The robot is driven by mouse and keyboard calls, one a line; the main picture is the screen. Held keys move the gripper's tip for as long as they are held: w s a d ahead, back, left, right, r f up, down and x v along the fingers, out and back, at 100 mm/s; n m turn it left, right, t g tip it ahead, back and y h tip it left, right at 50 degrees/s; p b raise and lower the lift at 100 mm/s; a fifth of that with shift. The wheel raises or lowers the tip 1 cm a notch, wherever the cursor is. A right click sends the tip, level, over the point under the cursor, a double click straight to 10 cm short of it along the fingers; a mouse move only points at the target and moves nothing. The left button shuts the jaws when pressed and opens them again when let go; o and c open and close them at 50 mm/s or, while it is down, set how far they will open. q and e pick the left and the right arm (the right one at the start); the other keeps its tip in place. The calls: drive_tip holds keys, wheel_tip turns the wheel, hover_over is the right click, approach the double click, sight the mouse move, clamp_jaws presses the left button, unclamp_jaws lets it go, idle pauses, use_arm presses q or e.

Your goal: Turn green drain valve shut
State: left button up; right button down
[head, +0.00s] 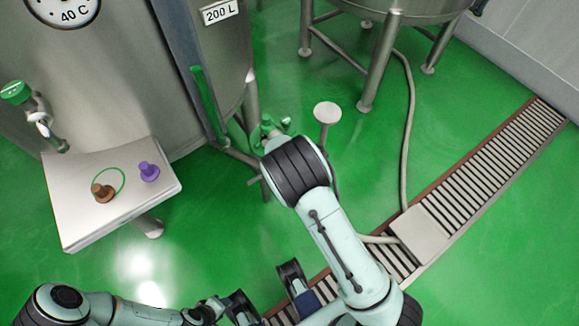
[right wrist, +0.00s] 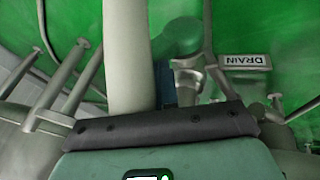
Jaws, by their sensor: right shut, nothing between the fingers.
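The green drain valve handle (right wrist: 180,38) shows in the right wrist view, on a metal fitting beside an upside-down "DRAIN" label (right wrist: 245,62). In the head view, green parts (head: 268,126) by the tank's low outlet show just past my right wrist. My right gripper, partly seen as a blue piece (right wrist: 163,88) in the right wrist view, is shut with nothing in it, close to the handle. Its fingertips are mostly hidden, so contact is unclear. My left gripper (head: 240,306) is low in the head view, away from the valve; its jaw opening is unclear.
The "200 L" tank (head: 215,45) stands behind the valve. A small metal table (head: 75,215) at left holds a brown plug (head: 102,192), a purple plug (head: 149,171) and a green ring. A round-topped post (head: 327,112) stands close right of my wrist. A floor grate (head: 480,165) lies right.

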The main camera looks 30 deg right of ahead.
use_arm(q)
drive_tip(key=shift+s, duration=0.1)
use_arm(e)
drive_tip(key=shift+d+y, duration=0.6)
idle(0.4)
use_arm(q)
drive_tip(key=shift+w+a+f+b, duration=0.25)
drive_tip(key=shift+w+f+b, duration=0.15)
drive_tip(key=shift+w, duration=0.25)
use_arm(e)
drive_tip(key=d+f+m+y, duration=0.1)
drive_tip(key=d+f+y, duration=0.3)
drive_tip(key=y, duration=0.3)
drive_tip(key=shift+w+d+g, duration=0.25)
drive_tip(key=shift+d+g, duration=0.05)
drive_tip(key=shift+d, duration=0.5)
